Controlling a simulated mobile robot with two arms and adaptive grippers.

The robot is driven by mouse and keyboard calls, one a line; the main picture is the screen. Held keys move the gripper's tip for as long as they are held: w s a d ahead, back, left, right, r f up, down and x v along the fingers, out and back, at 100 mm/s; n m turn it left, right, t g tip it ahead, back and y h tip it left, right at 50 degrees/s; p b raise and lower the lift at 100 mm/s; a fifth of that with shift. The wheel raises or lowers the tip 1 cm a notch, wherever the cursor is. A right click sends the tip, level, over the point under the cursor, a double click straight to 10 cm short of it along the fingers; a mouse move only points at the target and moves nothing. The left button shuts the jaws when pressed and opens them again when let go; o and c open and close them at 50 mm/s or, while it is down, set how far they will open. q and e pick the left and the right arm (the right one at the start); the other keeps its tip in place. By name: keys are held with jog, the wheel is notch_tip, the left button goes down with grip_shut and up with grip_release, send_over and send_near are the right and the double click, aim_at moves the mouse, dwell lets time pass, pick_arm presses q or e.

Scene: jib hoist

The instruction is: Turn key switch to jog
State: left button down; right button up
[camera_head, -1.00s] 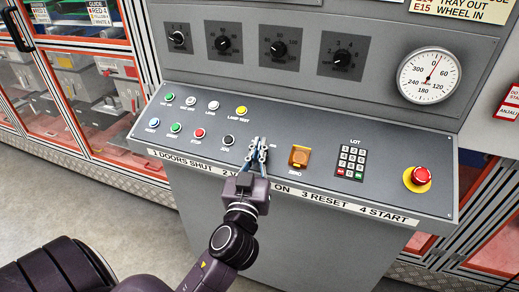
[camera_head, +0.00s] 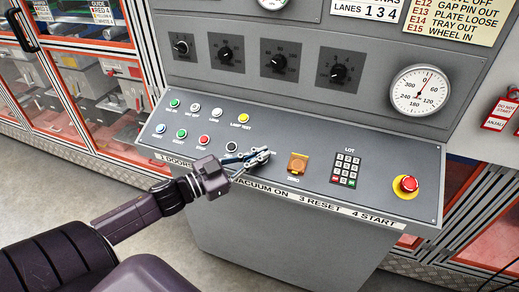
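My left gripper (camera_head: 266,154) reaches in from the left, low over the sloped control desk (camera_head: 390,170). Its fingers point right and its tips lie close together at the spot between the black button (camera_head: 231,146) and the orange square ZERO button (camera_head: 298,163). The key switch is not clearly visible; the fingers cover that spot. I cannot tell whether the tips are closed on a key. My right gripper is out of view.
Several coloured buttons, such as the yellow LAMP TEST button (camera_head: 243,118), sit left and above. A keypad (camera_head: 346,169) and a red emergency stop (camera_head: 408,184) are to the right. Dials (camera_head: 279,63) and a round gauge (camera_head: 420,90) are on the upright panel.

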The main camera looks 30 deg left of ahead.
pick_arm(q)
jog(key=shift+m+g+h+p, duration=0.3)
jog(key=shift+m+g+h, duration=0.3)
jog(key=shift+m+h, duration=0.2)
jog(key=c, duration=2.6)
grip_release()
jog(key=o, duration=0.4)
jog(key=shift+w, duration=0.15)
jog(key=shift+v, duration=6)
